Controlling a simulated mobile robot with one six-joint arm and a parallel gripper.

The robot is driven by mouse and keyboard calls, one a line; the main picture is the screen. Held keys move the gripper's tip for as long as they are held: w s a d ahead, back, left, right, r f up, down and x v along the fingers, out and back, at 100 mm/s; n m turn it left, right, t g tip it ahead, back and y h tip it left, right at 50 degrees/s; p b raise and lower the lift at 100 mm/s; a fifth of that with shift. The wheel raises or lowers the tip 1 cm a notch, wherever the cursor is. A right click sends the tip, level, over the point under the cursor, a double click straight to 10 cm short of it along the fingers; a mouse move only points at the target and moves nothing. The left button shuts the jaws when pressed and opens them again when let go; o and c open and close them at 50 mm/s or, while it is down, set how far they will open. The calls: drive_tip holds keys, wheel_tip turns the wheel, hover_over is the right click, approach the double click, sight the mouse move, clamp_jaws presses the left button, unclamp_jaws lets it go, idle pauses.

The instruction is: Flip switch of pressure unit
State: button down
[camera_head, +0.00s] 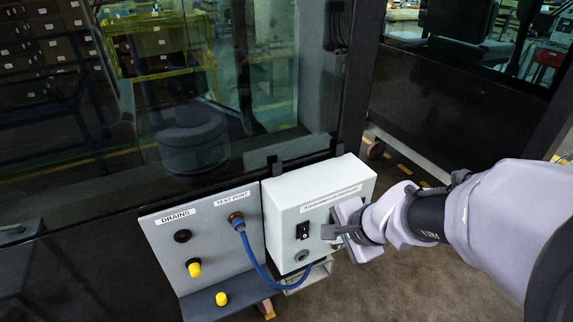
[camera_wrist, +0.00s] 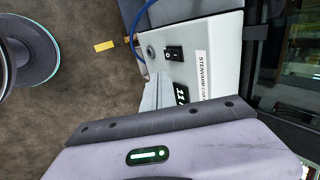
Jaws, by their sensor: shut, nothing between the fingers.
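The pressure unit is a white box (camera_head: 318,198) with a label strip along its top front edge. Its black rocker switch (camera_head: 302,230) sits on the front face, above a round grey port (camera_head: 301,256). In the wrist view the switch (camera_wrist: 174,53) shows with a white mark on it, between the port (camera_wrist: 151,52) and the label (camera_wrist: 201,72). A dark display (camera_wrist: 181,95) with white digits is partly hidden behind my gripper. My gripper (camera_head: 333,236) is shut and empty in front of the box, just right of the switch. I cannot tell whether it touches the face.
A blue hose (camera_head: 251,257) runs from the test port towards the box's underside. Dark glass stands behind. Floor (camera_head: 420,290) is open at lower right.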

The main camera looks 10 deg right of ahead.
drive_tip(key=s, duration=0.1)
drive_tip(key=b, duration=0.5)
approach(304, 237)
wheel_tip(304, 237, down, 4)
drive_tip(key=shift+w+a+f, duration=0.15)
drive_tip(key=shift+w+f, duration=0.05)
drive_tip(key=shift+w, duration=0.35)
drive_tip(key=shift+w+a+f, duration=0.15)
drive_tip(key=shift+w+a, duration=0.05)
drive_tip(key=shift+w, duration=0.35)
drive_tip(key=shift+w+a+f, duration=0.15)
drive_tip(key=shift+w+f, duration=0.05)
drive_tip(key=shift+w, duration=0.35)
drive_tip(key=shift+w+f+b, duration=0.15)
drive_tip(key=shift+f+b, duration=0.25)
drive_tip(key=shift+b, duration=0.25)
drive_tip(key=shift+r, duration=0.3)
